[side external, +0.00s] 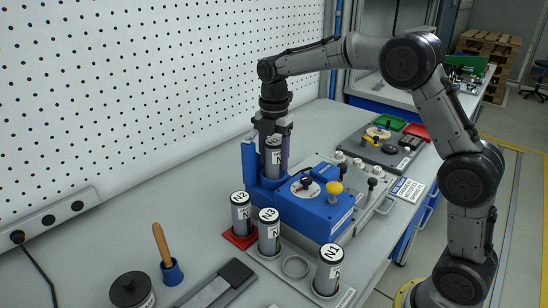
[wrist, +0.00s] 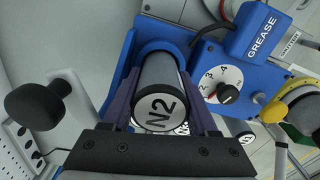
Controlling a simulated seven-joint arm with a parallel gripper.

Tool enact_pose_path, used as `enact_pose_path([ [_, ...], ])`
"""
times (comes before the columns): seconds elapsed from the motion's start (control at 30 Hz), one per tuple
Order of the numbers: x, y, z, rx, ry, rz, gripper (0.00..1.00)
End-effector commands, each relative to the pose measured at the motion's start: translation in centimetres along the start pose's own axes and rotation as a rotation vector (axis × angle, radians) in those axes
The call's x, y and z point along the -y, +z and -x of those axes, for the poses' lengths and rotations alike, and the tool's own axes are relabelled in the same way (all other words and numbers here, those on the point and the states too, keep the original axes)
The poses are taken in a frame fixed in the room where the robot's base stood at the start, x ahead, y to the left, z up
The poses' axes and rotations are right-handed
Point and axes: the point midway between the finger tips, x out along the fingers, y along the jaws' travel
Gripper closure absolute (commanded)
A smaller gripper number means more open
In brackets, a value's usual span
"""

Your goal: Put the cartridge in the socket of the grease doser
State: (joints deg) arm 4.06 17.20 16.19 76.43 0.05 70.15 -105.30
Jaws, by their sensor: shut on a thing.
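My gripper (side external: 273,150) is shut on a grey cartridge (side external: 273,163) and holds it upright at the blue socket of the grease doser (side external: 318,209). In the wrist view the held cartridge (wrist: 160,92) is marked N2 on its white end, between the two purple fingers. Its far end is inside or right over the blue round socket (wrist: 160,47); how deep it sits cannot be told. Another cartridge (side external: 241,215), also marked N2, stands on a red pad (side external: 240,240). Cartridges N3 (side external: 269,232) and N1 (side external: 328,270) stand upright in a light rack.
An empty ring (side external: 295,266) lies between N3 and N1. A wooden-handled tool in a blue cup (side external: 172,272), a black round knob (side external: 131,289) and a dark block (side external: 222,284) stand at the front left. The doser's yellow knob (side external: 334,188) is right of the socket.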

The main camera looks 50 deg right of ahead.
Motion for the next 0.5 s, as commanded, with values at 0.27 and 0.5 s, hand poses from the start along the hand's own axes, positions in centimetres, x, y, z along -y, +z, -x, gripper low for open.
enact_pose_path([
  [0.27, -0.02, 0.01, 0.01, 0.001, 0.003, 0.000, 1.00],
  [0.5, 0.01, 0.00, -0.33, 0.000, 0.000, 0.000, 0.28],
])
